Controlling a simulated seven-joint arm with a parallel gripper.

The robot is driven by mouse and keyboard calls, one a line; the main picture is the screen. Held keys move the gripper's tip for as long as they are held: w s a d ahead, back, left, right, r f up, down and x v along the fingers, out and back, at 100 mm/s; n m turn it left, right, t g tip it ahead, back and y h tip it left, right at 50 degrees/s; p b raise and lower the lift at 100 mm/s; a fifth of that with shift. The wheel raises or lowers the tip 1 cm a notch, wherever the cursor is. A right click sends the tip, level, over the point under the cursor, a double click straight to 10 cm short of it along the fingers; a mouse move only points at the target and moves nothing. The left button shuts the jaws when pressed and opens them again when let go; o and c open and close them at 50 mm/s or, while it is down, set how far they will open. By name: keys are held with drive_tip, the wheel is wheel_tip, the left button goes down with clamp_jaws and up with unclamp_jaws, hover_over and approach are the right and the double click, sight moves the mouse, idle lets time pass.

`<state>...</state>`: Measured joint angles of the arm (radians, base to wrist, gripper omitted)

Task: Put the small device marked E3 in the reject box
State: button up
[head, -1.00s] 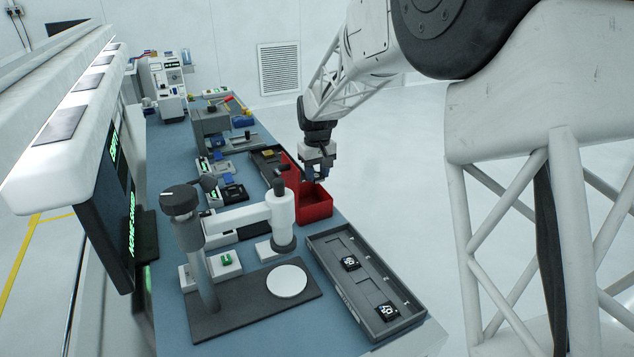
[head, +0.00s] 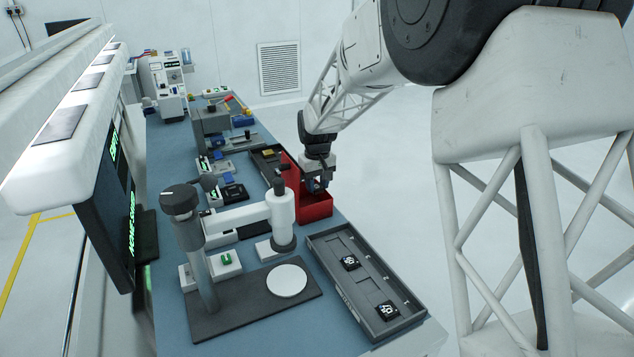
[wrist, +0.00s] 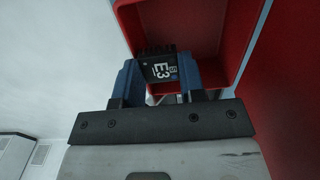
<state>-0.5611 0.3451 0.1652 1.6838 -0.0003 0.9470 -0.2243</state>
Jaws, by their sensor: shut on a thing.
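The small black device marked E3 (wrist: 161,70) is between the blue fingers of my gripper (wrist: 158,80) in the wrist view. The gripper is shut on it. The red reject box (wrist: 215,35) is just beyond the device in that view, its open inside facing the camera. In the head view my gripper (head: 319,184) is over the red box (head: 317,208), at about its rim. The device itself is hidden there. I cannot tell whether it is below the rim.
A grey tray (head: 350,300) holds two black devices marked with white, in front of the box. A microscope-like stand (head: 205,260) with a white arm is to the left. A black tray (head: 262,158) lies behind the box.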

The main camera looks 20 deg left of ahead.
sight(317, 186)
drive_tip(key=shift+f, duration=0.35)
drive_tip(key=o, duration=0.8)
drive_tip(key=shift+o, duration=0.7)
drive_tip(key=shift+f, duration=0.15)
drive_tip(key=shift+d, duration=0.1)
wheel_tip(317, 186, up, 14)
drive_tip(key=shift+f, duration=0.15)
